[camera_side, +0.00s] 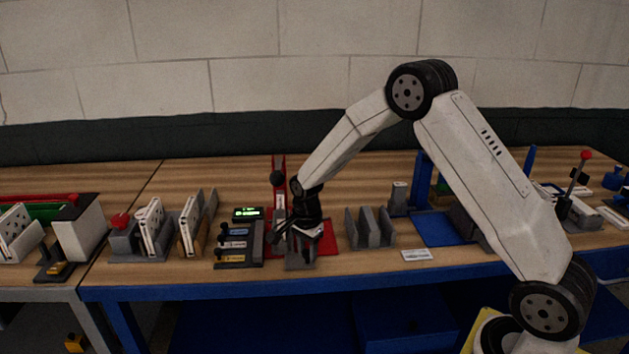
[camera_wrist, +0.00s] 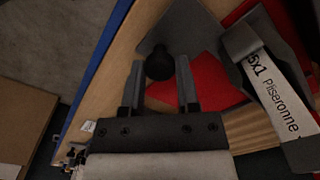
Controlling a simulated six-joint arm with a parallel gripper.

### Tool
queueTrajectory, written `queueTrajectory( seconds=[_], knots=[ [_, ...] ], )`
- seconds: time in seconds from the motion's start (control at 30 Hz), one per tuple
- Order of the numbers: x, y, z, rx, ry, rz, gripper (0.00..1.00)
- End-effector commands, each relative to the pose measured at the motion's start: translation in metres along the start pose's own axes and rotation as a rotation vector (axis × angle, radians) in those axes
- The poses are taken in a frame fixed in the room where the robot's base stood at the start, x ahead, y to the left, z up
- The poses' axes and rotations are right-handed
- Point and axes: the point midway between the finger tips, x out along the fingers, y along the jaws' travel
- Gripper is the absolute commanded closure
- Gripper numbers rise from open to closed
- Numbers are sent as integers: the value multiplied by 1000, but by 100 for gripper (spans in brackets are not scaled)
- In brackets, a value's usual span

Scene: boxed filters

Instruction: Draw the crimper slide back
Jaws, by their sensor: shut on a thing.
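My gripper (camera_wrist: 160,76) has its two fingers on either side of a round black knob (camera_wrist: 160,63) in the wrist view, and is shut on it. The knob sits over a flat grey slide plate (camera_wrist: 178,28). A red base (camera_wrist: 215,85) shows beside and below the plate. The red base (camera_side: 328,240) shows to the right of the gripper. My gripper hides the knob there.
A grey holder (camera_wrist: 240,40) with a white printed strip is close on the right in the wrist view. In the side view, a slotted grey rack (camera_side: 370,230) stands right and a block with yellow-tagged slots (camera_side: 240,245) left. The blue bench edge (camera_side: 190,291) is in front.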

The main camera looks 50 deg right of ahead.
Motion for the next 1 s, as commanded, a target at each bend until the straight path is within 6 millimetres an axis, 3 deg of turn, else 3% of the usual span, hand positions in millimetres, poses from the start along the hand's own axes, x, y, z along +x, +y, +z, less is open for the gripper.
queueTrajectory(
  seconds=[0.73,1.0],
  knots=[
    [-1,60,-62,4,1,-2,100],
    [-1,72,-73,1,1,-2,100]
  ],
)
